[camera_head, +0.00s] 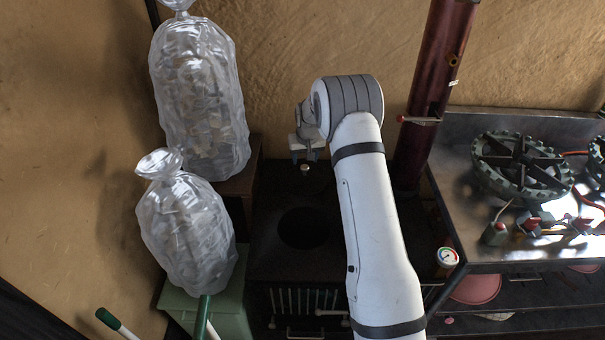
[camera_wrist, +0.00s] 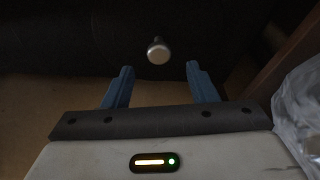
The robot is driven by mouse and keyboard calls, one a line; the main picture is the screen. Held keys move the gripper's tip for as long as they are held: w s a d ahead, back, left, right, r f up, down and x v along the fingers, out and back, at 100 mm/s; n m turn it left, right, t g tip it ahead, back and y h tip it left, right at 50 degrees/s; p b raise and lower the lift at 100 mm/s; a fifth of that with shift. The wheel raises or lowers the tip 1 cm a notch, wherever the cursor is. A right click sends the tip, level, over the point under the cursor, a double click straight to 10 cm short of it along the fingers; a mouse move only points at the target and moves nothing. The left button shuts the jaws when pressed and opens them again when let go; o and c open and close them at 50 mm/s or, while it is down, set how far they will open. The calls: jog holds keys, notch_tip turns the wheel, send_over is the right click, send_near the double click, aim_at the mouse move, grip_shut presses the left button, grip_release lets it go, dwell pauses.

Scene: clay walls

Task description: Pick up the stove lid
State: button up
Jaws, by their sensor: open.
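The stove (camera_head: 270,252) is a dark, box-like body standing between the plastic bags and the burner table. A round, darker disc or opening (camera_head: 303,228) shows on its top; I cannot tell which it is. A small metallic knob (camera_head: 305,168) stands up near the back of the stove top, just below my gripper (camera_head: 307,156). In the wrist view the knob (camera_wrist: 158,50) is pale and round, a little beyond the two blue fingertips (camera_wrist: 158,70) and roughly between their lines. The fingers are apart, with nothing between them. The lid plate around the knob is too dark to make out.
Clear plastic bags (camera_head: 200,100) stand close on the left, one also at the wrist view's right edge (camera_wrist: 300,105). A dark red pipe (camera_head: 432,90) rises behind right. A metal table (camera_head: 465,190) with gas burners (camera_head: 520,165) is at right.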

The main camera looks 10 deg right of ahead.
aim_at(305, 167)
jog(key=x, duration=0.4)
jog(key=p+x, duration=0.1)
jog(key=x, duration=0.1)
jog(key=shift+s+f, duration=0.2)
jog(key=shift+s, duration=0.15)
grip_shut()
jog(key=shift+r, duration=0.15)
